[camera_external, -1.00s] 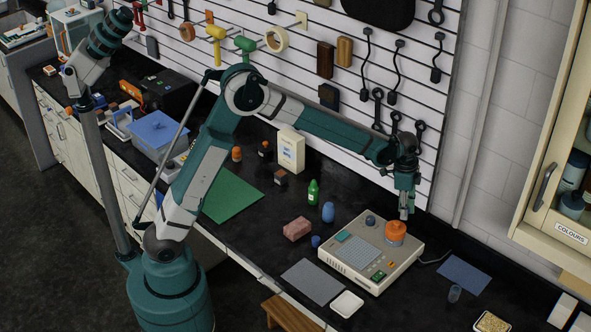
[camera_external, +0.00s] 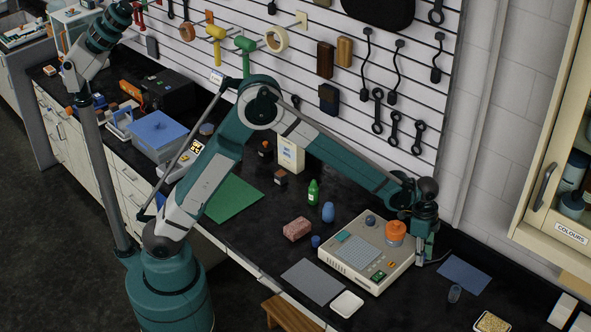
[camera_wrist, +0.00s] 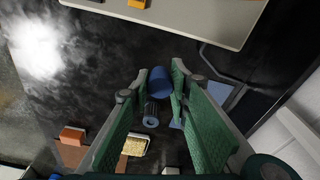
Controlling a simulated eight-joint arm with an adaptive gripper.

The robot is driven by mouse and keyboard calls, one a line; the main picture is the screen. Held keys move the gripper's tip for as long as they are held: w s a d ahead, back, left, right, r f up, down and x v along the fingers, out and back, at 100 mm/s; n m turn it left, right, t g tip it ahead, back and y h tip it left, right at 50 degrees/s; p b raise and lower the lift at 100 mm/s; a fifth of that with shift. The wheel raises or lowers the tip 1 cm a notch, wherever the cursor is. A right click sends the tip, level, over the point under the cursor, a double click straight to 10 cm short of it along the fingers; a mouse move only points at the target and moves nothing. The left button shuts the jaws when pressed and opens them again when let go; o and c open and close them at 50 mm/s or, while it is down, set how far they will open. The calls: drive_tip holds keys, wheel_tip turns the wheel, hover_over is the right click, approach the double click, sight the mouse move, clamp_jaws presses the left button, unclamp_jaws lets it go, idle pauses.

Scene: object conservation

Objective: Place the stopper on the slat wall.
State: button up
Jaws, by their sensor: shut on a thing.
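My gripper (camera_external: 424,254) points down just past the right end of the beige machine, low over the bench. In the wrist view my gripper (camera_wrist: 160,78) has its green-padded jaws shut on a blue, rounded piece, which I take to be the stopper (camera_wrist: 158,82). The stopper is too small and hidden to make out clearly in the external view. The slat wall (camera_external: 290,75) is white with dark horizontal grooves and stands behind the bench, with hooks and tools hanging on it. My arm crosses in front of its lower part.
The beige machine (camera_external: 345,263) with an orange knob (camera_external: 396,231) is close left of my gripper. A small blue-grey tumbler (camera_external: 455,293), a blue mat (camera_external: 466,274) and a tray of yellow bits (camera_external: 491,322) lie to its right. A cream cabinet (camera_external: 545,215) stands at the far right.

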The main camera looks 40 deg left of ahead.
drive_tip(key=shift+s+d+f, duration=0.1)
drive_tip(key=shift+s, duration=0.05)
hover_over(417, 281)
drive_tip(key=shift+s+a+f, duration=0.1)
drive_tip(key=shift+a+f, duration=0.05)
drive_tip(key=shift+f, duration=1.4)
drive_tip(key=shift+s+a+f, duration=0.1)
drive_tip(key=shift+f, duration=1.45)
drive_tip(key=shift+f, duration=1.85)
drive_tip(key=shift+f, duration=0.15)
drive_tip(key=o, duration=0.8)
